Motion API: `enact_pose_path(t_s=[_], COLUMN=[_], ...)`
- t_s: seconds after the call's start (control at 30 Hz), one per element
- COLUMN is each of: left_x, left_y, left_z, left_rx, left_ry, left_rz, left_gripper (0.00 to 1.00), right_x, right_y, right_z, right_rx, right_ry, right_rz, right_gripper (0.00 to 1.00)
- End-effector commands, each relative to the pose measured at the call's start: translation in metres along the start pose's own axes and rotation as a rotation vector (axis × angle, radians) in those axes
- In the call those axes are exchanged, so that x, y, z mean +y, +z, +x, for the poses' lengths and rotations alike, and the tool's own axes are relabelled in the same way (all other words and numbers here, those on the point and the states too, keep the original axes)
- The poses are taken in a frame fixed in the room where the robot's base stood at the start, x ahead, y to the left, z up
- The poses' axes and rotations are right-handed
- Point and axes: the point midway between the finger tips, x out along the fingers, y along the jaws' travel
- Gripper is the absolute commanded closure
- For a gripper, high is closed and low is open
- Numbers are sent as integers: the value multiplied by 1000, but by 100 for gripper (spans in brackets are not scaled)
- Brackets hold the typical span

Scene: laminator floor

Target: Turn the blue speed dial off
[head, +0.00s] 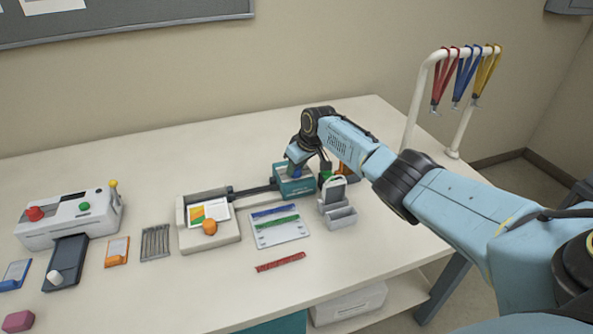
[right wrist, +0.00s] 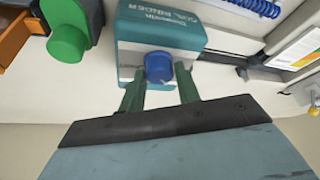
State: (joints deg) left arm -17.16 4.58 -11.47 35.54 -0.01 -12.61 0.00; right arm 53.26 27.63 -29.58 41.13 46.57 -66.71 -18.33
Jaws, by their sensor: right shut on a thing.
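The teal coil binder (head: 295,186) stands on the table. In the right wrist view the binder (right wrist: 160,30) shows upside-down lettering. The blue speed dial (right wrist: 158,67) sits on its face, between the green fingertips of my right gripper (right wrist: 159,80). The gripper is shut on the dial, one finger on each side. In the head view my right gripper (head: 299,168) is above the binder, and I cannot make out the dial there. The dial's pointer or marks cannot be read. My left gripper is not in view.
A green knob (right wrist: 68,32) is close beside the binder. A grey holder (head: 338,205) stands in front of it. A tray with cards (head: 210,240) is left. A white machine (head: 70,220) is far left. Lanyards (head: 465,75) hang from a white rack at right.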

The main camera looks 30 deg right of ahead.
Motion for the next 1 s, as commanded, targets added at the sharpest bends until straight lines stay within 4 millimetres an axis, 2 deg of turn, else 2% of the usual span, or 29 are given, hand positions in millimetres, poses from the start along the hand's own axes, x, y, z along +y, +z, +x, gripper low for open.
enact_pose_path(t_s=[0.1,0.4,1.0], left_x=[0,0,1], left_y=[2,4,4], left_z=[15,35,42], left_rx=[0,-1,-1], left_ry=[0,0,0], left_rz=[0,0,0], left_gripper=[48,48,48], right_x=[0,1,2], right_y=[1,1,0], right_z=[4,3,1], right_rx=[0,-1,-4], right_ry=[-37,-102,-128], right_rz=[-83,-242,-310], right_gripper=[90,90,90])
